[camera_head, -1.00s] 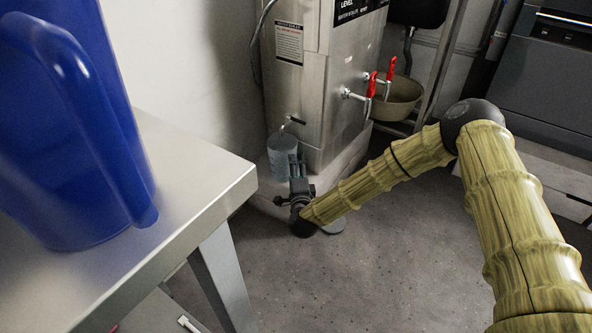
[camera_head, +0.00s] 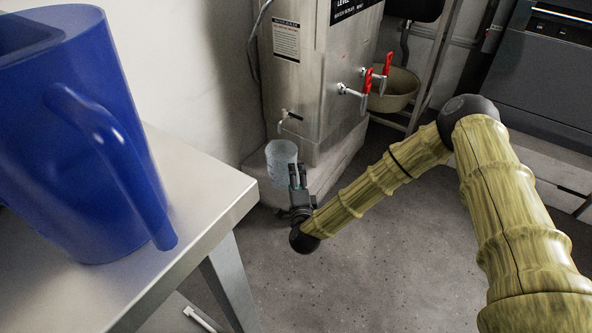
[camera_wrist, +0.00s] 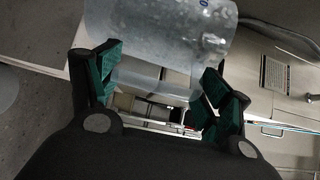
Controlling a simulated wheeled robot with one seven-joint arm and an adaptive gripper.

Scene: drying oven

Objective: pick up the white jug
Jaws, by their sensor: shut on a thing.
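The white jug (camera_head: 281,160) looks pale, translucent and bluish in the head view, beside the steel boiler below its small tap. Its large rounded body also fills the top of the wrist view (camera_wrist: 160,32). My gripper (camera_head: 297,180) is at the jug's near right side. In the wrist view the green-padded fingers (camera_wrist: 158,88) stand on both sides of a clear, narrow part of the jug, likely its handle. The gripper is shut on the jug. The jug appears slightly tilted, and its base is partly hidden by the gripper.
A steel boiler (camera_head: 318,80) with two red-handled taps (camera_head: 376,80) stands behind, on a pale plinth. A beige bowl (camera_head: 397,90) is to its right. A metal table (camera_head: 200,205) with a large blue jug (camera_head: 80,140) stands at the left. The floor in front is clear.

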